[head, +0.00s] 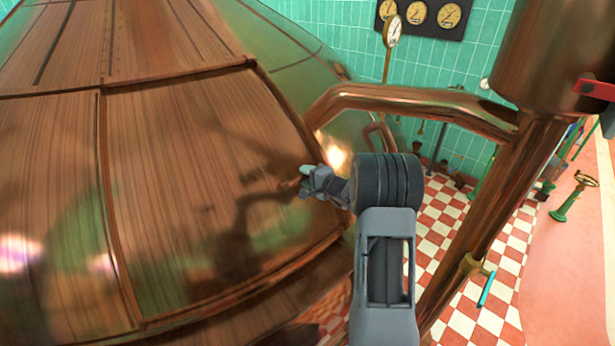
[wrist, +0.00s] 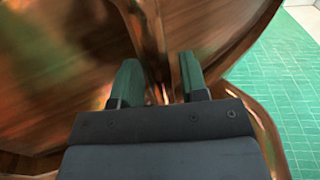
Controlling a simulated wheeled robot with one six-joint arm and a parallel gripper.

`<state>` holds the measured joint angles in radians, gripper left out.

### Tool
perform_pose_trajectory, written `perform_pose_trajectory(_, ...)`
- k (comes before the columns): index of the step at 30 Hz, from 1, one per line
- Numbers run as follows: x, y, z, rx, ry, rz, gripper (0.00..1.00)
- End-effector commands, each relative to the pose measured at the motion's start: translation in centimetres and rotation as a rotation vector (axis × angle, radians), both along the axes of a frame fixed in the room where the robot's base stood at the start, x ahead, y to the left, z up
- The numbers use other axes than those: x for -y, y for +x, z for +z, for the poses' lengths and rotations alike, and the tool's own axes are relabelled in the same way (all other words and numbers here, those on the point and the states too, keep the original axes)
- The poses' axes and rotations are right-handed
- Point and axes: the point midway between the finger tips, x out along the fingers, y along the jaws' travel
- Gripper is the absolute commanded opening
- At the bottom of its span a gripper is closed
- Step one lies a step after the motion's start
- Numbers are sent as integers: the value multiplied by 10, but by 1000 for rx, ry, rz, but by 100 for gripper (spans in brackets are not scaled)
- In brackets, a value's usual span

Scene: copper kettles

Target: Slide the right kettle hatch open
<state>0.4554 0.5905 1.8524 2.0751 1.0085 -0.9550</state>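The copper kettle (head: 50,200) fills the left of the head view. Its right hatch is a broad brown, shiny panel (head: 190,170) in a raised copper frame, and it looks closed. My gripper (head: 306,182) is at the panel's right edge, with its fingers towards the copper. In the wrist view my gripper (wrist: 160,80) has its two dark green fingers apart. A copper edge or bar shows in the gap between them. I cannot tell whether the fingers touch it. A small copper piece at the fingertips may be a handle, but it is partly hidden.
A thick copper pipe (head: 420,100) arches just right of and above my arm and runs down to the floor. Gauges (head: 418,14) hang on the green tiled wall (head: 330,25). Red and white floor tiles are open below.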

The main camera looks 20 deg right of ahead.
Motion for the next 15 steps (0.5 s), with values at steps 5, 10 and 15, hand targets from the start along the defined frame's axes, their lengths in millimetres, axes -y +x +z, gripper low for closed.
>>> perform_pose_trajectory(5,0,0,0,0,0,0,23)
perform_pose_trajectory(10,0,0,0,0,0,0,6)
perform_pose_trajectory(15,0,0,0,0,0,0,0)
